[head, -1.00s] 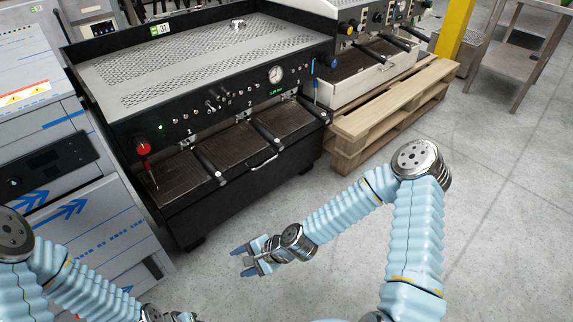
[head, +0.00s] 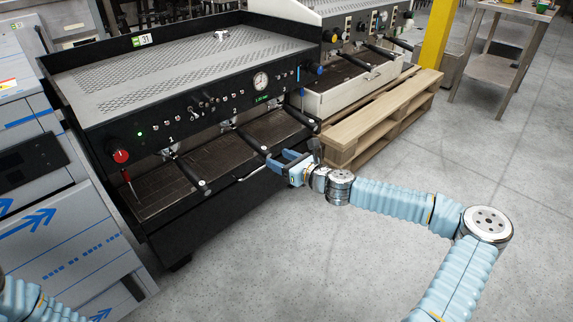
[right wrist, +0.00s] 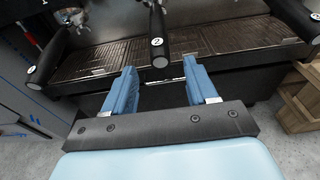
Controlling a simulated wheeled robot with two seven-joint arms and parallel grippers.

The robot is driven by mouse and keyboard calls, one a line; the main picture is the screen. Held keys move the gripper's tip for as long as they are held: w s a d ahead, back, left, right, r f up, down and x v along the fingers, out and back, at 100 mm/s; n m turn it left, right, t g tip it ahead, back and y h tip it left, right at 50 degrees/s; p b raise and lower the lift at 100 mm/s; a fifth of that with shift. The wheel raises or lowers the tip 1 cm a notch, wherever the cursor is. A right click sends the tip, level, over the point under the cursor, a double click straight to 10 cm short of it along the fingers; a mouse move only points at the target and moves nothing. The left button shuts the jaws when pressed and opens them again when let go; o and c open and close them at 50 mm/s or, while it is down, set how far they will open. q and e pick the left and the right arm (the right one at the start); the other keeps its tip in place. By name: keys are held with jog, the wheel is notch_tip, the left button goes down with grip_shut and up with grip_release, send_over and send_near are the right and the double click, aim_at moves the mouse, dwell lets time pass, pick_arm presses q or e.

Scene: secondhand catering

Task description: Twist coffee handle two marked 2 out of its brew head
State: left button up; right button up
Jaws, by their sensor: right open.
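Coffee handle two (head: 250,141) sticks out from the front of the black espresso machine (head: 150,125), its inner end at its brew head (head: 227,125). My right gripper (head: 277,160) is open and empty in front of the handle's end. In the right wrist view the handle's end appears centred between the two blue fingertips (right wrist: 160,66); I see no contact. My left gripper is out of view; only part of the left arm shows at lower left.
Handle one (head: 190,170) is to the left and another handle (head: 301,116) to the right. A steam knob (head: 121,156) is at the machine's left end. A wooden pallet (head: 375,125) with a second machine stands to the right. The floor (head: 300,255) in front is clear.

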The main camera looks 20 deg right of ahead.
aim_at(269, 154)
jog(key=shift+b+x, duration=0.4)
jog(key=shift+x, duration=3.1)
jog(key=shift+w, duration=0.2)
jog(key=shift+w+a, duration=0.2)
jog(key=shift+w, duration=0.1)
grip_shut()
